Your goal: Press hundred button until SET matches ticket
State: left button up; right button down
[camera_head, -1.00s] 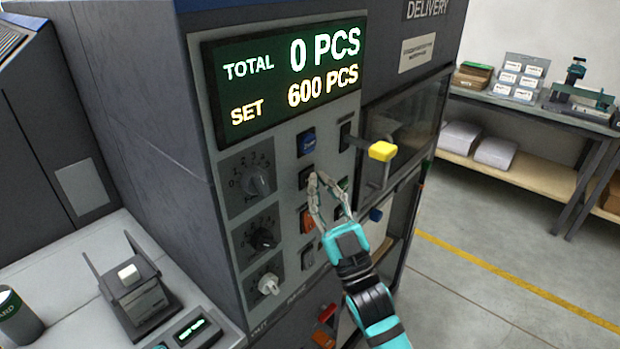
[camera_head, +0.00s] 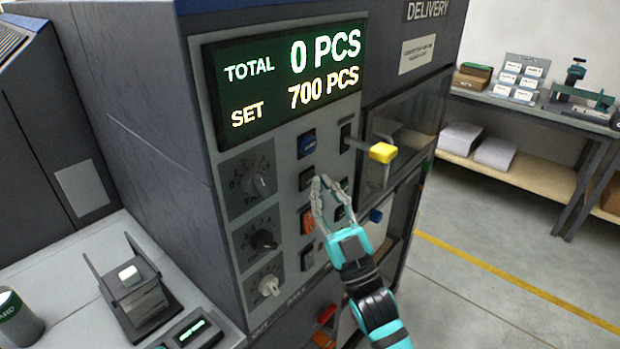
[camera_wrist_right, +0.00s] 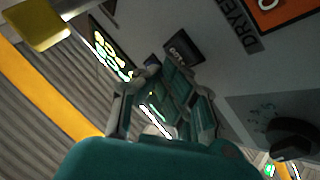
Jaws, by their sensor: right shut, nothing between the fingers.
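The dark display panel (camera_head: 287,80) on the machine reads TOTAL 0 PCS and SET 700 PCS. Below it are two columns of buttons; a dark button (camera_head: 306,179) sits just left of my right fingertips. Its label is too small to read, so I cannot tell whether it is the hundred button. My right gripper (camera_head: 323,186) is shut and empty, with its tips close to the panel; contact is unclear. The right wrist view shows the gripper (camera_wrist_right: 155,72) near a dark labelled button (camera_wrist_right: 183,47). I cannot identify a ticket with readable text. My left gripper is not in view.
A blue button (camera_head: 307,143) and an orange button (camera_head: 308,219) are near the fingertips. A yellow-ended lever (camera_head: 382,152) sticks out to the right. Rotary knobs (camera_head: 262,240) line the left. A small dark stand (camera_head: 140,300) is lower left. Open floor lies to the right.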

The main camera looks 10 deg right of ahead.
jog(key=shift+s+d, duration=0.2)
jog(key=shift+s, duration=0.1)
jog(key=shift+s+d+p, duration=0.25)
jog(key=shift+s+d, duration=0.55)
jog(key=shift+s, duration=0.2)
jog(key=shift+s+d+p, duration=0.2)
jog(key=shift+s+d, duration=0.55)
jog(key=shift+s, duration=0.2)
